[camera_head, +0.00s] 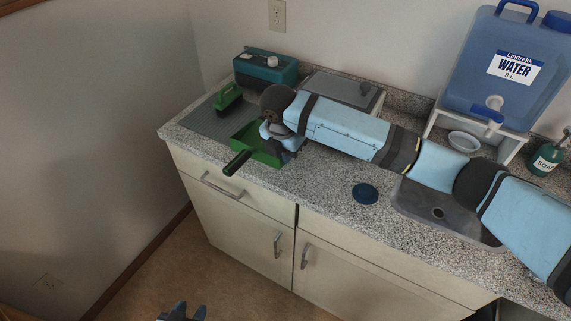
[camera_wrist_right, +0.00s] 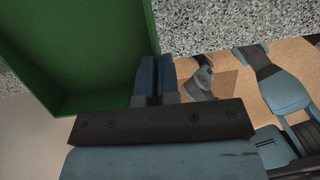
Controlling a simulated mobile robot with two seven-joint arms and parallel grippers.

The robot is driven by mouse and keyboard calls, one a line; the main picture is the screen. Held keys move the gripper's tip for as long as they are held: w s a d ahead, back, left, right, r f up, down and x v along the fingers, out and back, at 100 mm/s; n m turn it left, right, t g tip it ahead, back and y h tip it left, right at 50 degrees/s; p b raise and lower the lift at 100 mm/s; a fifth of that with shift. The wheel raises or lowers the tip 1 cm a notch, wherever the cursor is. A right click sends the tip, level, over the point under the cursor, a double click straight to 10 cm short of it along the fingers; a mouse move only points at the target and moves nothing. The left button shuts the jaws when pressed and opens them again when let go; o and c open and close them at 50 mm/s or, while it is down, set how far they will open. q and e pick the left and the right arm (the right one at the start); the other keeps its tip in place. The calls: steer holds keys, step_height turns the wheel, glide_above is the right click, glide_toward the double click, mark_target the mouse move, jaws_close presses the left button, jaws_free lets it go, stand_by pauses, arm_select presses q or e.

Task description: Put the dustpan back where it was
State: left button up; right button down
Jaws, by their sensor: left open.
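The green dustpan (camera_head: 248,137) is at the left part of the counter, its dark green handle (camera_head: 237,163) pointing to the front left. My right gripper (camera_head: 288,152) reaches in from the right to the dustpan's right side. In the right wrist view the dustpan (camera_wrist_right: 85,50) fills the upper left, and my right gripper's fingers (camera_wrist_right: 157,75) are close together with its side wall between them. I cannot tell whether the dustpan touches the counter. My left gripper (camera_head: 182,313) is open and empty at the bottom edge, low in front of the cabinets.
A green brush (camera_head: 228,97) lies on a grey ribbed mat (camera_head: 203,121) left of the dustpan. A teal box (camera_head: 265,69) stands behind. A dark blue disc (camera_head: 365,193), sink (camera_head: 438,213), white bowl (camera_head: 464,141), water tank (camera_head: 505,75) and soap bottle (camera_head: 545,160) are to the right.

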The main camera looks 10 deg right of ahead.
step_height(320, 180, down, 4)
steer(key=shift+f, duration=0.25)
steer(key=shift+f, duration=0.25)
steer(key=c, duration=1.4)
jaws_free()
steer(key=shift+o, duration=0.2)
